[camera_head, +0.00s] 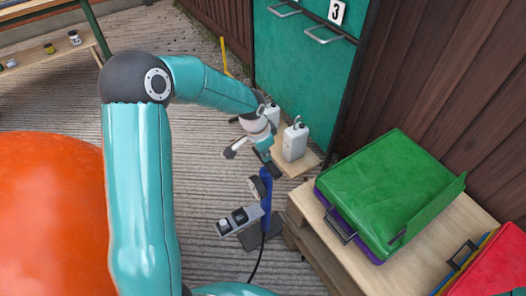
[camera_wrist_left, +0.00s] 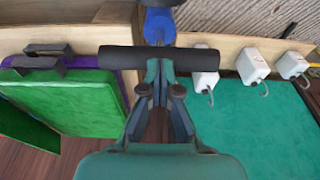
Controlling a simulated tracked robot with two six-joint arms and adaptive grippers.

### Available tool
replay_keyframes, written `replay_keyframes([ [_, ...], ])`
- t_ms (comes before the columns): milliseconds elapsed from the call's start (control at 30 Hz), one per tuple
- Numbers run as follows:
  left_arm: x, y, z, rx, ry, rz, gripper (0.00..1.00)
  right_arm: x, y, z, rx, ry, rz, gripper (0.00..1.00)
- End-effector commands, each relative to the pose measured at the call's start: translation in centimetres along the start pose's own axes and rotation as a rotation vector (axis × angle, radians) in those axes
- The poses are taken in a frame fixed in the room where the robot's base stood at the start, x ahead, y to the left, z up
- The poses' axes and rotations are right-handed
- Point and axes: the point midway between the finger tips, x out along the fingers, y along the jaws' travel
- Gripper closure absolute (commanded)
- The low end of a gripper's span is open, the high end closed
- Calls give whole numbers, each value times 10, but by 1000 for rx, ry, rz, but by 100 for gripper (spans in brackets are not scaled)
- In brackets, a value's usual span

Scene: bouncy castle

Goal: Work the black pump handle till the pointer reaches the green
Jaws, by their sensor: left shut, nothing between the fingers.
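In the left wrist view, the black pump handle (camera_wrist_left: 120,58) is a crossbar in front of the blue cylinder (camera_wrist_left: 160,24). My left gripper (camera_head: 264,157) is over the pump. In the left wrist view its fingers (camera_wrist_left: 160,72) are shut with nothing between them, their tips overlapping the bar's middle; contact is unclear. My right gripper is out of view.
A low wooden bench (camera_head: 430,222) at right bears a green crate (camera_head: 385,185) in a purple one, plus a red crate (camera_head: 500,262). White bottle-like containers (camera_head: 295,142) stand behind the pump, below a teal cabinet (camera_head: 300,60). A large orange ball (camera_head: 50,215) is at left.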

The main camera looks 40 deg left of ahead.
Motion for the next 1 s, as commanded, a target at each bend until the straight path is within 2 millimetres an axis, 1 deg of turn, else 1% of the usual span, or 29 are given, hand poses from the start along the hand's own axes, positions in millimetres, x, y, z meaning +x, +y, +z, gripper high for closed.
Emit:
replay_keyframes([
  [33,5,2,3,2,-8,7,100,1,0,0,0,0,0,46],
  [67,4,2,2,2,-8,7,100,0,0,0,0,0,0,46],
  [167,-1,3,2,3,-8,7,100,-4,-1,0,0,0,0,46],
  [233,-10,3,0,3,-8,6,100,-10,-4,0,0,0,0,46],
  [367,-33,2,-3,4,-6,4,100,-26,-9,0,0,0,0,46],
  [433,-49,2,-5,6,-4,2,100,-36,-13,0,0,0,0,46],
  [467,-52,1,-4,5,-1,0,100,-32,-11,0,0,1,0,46],
  [500,-60,1,-4,4,-1,0,100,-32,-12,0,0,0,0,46],
  [700,-104,0,-5,4,2,-1,100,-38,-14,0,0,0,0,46],
  [800,-121,0,-6,4,3,-2,100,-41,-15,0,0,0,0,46],
  [900,-132,0,-6,5,2,-1,100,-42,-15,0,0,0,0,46],
  [1000,-138,0,-6,5,3,-1,100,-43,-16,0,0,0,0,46],
])
